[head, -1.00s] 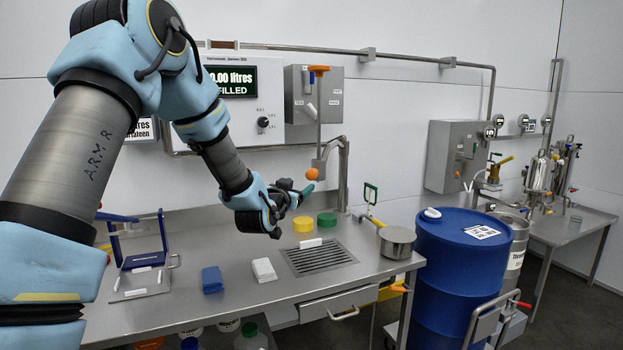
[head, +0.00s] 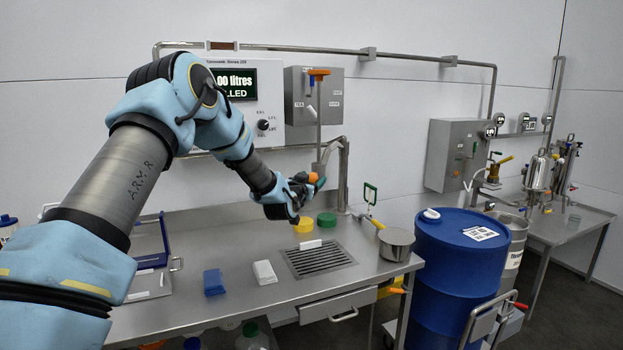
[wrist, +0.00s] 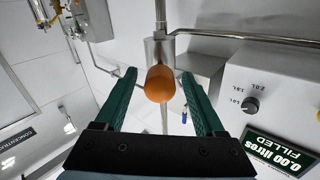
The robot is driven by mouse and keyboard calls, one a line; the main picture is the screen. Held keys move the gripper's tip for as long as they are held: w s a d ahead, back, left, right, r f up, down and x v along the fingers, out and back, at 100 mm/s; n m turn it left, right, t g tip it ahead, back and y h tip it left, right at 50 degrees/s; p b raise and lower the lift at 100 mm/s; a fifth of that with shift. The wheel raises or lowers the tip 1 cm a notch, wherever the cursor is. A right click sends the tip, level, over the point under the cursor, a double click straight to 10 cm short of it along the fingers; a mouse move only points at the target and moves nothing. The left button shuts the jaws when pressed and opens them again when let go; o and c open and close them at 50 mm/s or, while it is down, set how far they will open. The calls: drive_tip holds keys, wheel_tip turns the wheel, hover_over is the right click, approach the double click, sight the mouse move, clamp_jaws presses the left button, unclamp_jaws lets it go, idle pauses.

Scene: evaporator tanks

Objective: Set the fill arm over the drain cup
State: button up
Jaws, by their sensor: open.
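The fill arm (head: 344,165) is a bent steel pipe standing at the back of the bench, with a steel block and an orange ball knob (head: 312,178) at its free end. In the wrist view the orange knob (wrist: 159,84) sits between the green fingers of my gripper (wrist: 158,76), which are open with gaps on both sides. In the head view my gripper (head: 309,186) is at the knob and partly covers it. I cannot tell surely which thing is the drain cup; a steel pot (head: 397,243) stands at the bench's right end.
A blue drum (head: 457,270) stands right of the bench.

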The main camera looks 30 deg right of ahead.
drive_tip(key=shift+c, duration=0.3)
clamp_jaws()
idle(1.1)
